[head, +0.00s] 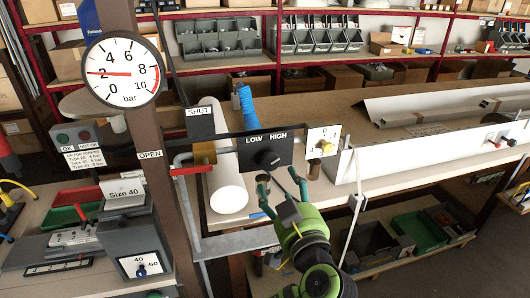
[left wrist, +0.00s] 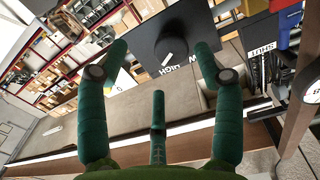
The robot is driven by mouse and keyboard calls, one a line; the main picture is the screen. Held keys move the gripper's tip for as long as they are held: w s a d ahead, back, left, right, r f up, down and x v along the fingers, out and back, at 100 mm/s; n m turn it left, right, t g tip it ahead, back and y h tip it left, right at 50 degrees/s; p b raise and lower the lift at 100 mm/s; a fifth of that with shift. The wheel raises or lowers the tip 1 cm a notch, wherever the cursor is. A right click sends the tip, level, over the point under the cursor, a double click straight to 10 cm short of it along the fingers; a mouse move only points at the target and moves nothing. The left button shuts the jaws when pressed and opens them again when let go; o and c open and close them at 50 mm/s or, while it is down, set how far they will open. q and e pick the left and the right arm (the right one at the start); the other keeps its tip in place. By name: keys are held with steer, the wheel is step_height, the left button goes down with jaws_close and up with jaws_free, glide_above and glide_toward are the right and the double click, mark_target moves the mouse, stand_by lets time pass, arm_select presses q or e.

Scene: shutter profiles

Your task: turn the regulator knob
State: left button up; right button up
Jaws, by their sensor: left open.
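The regulator knob (head: 267,158) is a round black knob with a pale pointer mark. It sits on a black panel (head: 246,156) lettered LOW and HIGH. In the left wrist view the knob (left wrist: 172,57) shows ahead, between the fingers. My left gripper (head: 281,178) is open, with green fingers, just below and to the right of the knob in the head view. In the left wrist view its fingertips (left wrist: 162,50) are spread on both sides of the knob, and nothing is held. Whether they touch the panel cannot be told. My right gripper is not in view.
A round pressure gauge (head: 123,70) with a red needle hangs on the brown post at the left. A red-handled valve (head: 194,170) and a white cylinder (head: 226,180) stand left of the panel.

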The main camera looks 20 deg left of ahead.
mark_target(271, 165)
arm_select(q)
steer(key=shift+n, duration=0.4)
steer(key=w+a+p, duration=0.1)
steer(key=w+a+r+p, duration=0.1)
steer(key=w, duration=0.1)
steer(key=w+a+p, duration=0.1)
steer(key=a, duration=0.1)
steer(key=shift+w+r+p, duration=0.35)
steer(key=shift+r+p, duration=0.05)
steer(key=shift+w+f, duration=0.1)
steer(key=shift+w, duration=0.1)
